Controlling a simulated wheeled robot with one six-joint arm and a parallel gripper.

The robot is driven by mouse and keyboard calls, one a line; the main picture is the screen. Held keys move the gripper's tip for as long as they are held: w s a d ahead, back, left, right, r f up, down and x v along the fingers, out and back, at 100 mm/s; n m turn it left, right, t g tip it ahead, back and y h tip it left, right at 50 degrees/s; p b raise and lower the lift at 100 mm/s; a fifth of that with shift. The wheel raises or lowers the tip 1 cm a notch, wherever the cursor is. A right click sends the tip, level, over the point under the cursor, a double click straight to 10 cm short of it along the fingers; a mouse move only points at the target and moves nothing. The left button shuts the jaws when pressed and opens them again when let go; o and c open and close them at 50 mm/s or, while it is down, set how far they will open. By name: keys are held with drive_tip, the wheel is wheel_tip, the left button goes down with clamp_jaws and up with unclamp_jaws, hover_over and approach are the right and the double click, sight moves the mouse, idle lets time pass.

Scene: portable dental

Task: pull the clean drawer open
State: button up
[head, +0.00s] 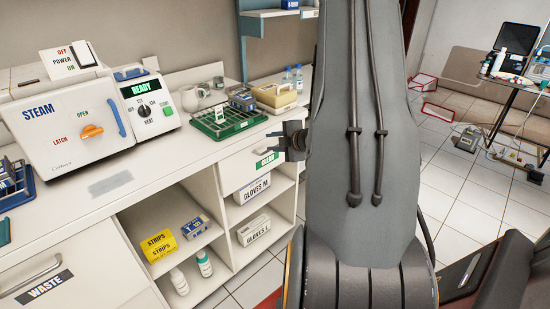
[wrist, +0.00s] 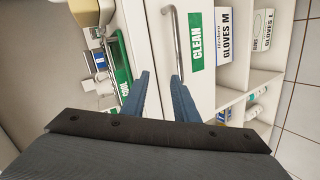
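The clean drawer (head: 240,162) is a white front under the counter, with a green label partly hidden by my gripper and arm in the head view. It looks shut. In the wrist view the green CLEAN label (wrist: 196,40) and the metal bar handle (wrist: 174,35) show on the drawer front (wrist: 203,99). My gripper (wrist: 160,74) has two blue fingers, parted with nothing seen between them. The right fingertip overlaps the handle's lower end in the picture; whether they touch I cannot tell. In the head view my gripper (head: 293,140) is in front of the drawer's right part.
Glove boxes (head: 251,190) stand on open shelves below the drawer. A green rack (head: 228,122) and a steam sterilizer (head: 85,118) stand on the counter (head: 150,160). A WASTE drawer (head: 75,275) is at lower left. Tiled floor (head: 470,195) is visible at right.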

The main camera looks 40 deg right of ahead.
drive_tip(key=s+d+f+n+t+y+b, duration=0.1)
drive_tip(key=s+d+f+n+t+b, duration=0.15)
drive_tip(key=s+d+f, duration=0.2)
drive_tip(key=w+f+n+p, duration=0.1)
drive_tip(key=w, duration=0.6)
drive_tip(key=shift+w+f+n+t+p, duration=0.15)
drive_tip(key=shift+f+n+t+p, duration=0.2)
drive_tip(key=shift+f, duration=0.05)
drive_tip(key=shift+c, duration=0.2)
clamp_jaws()
